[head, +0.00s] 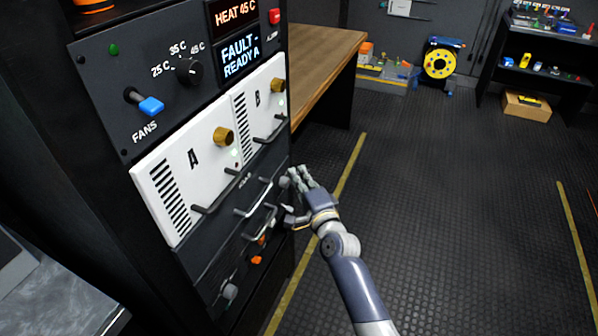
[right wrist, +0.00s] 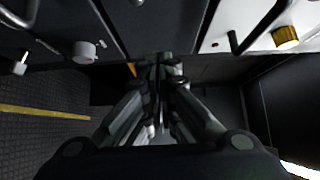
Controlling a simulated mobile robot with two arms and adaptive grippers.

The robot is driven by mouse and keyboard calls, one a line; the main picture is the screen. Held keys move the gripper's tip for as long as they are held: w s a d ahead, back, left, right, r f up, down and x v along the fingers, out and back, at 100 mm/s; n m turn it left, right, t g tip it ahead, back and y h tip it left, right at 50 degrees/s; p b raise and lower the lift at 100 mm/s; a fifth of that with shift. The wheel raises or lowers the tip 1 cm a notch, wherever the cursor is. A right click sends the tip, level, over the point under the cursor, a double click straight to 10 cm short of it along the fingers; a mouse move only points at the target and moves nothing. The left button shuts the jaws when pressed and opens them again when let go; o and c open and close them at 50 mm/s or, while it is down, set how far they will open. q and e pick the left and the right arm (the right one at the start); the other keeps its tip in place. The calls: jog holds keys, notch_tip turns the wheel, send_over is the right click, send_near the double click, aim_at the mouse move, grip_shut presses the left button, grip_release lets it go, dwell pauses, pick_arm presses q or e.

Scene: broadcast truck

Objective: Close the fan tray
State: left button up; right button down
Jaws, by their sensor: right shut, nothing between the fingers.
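The equipment rack (head: 115,85) stands at the left in the head view. Below its white modules is a black front with two metal bow handles, an upper one (head: 254,198) and a lower one (head: 262,221). I take this to be the fan tray (head: 217,243); how far it stands out is hard to tell. My right gripper (head: 298,178) is beside the rack's right front edge, near the handles' right ends. Its fingers are shut and empty, and they also show shut in the right wrist view (right wrist: 160,68). It hides part of the rack's lower right. My left gripper is out of view.
White modules A (head: 186,185) and B (head: 259,105) have gold knobs and dark handles. A blue FANS switch (head: 150,106) and a display reading FAULT - READY A (head: 240,57) sit above. A wooden bench (head: 325,50) is behind. Open floor (head: 440,210) lies right.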

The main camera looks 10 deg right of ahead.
jog(key=s, duration=0.7)
jog(key=s+d+f+n+g, duration=0.1)
jog(key=s+f+n+g, duration=0.35)
jog(key=f, duration=0.75)
jog(key=s+f+n+g+h, duration=0.1)
jog(key=s+f+n, duration=0.1)
jog(key=s+f, duration=0.75)
jog(key=s+d+f+n+g, duration=0.1)
jog(key=s+f+n+g, duration=0.2)
jog(key=f, duration=1.2)
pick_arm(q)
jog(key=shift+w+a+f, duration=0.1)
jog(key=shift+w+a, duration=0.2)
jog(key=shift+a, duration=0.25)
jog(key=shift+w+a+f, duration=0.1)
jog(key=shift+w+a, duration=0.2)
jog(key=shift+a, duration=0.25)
pick_arm(e)
jog(key=s+d+f+n+g, duration=0.2)
jog(key=s+f, duration=0.4)
jog(key=s, duration=0.5)
jog(key=s+d+f+n+g+h, duration=0.1)
jog(key=s+d+f+n+g, duration=0.2)
jog(key=s, duration=0.9)
jog(key=s+d+f+n+g+h, duration=0.1)
jog(key=s+d+f+n+g, duration=0.2)
jog(key=s+f, duration=0.6)
jog(key=shift+s+d+n, duration=0.45)
jog(key=shift+s+d, duration=0.25)
jog(key=shift+s, duration=0.55)
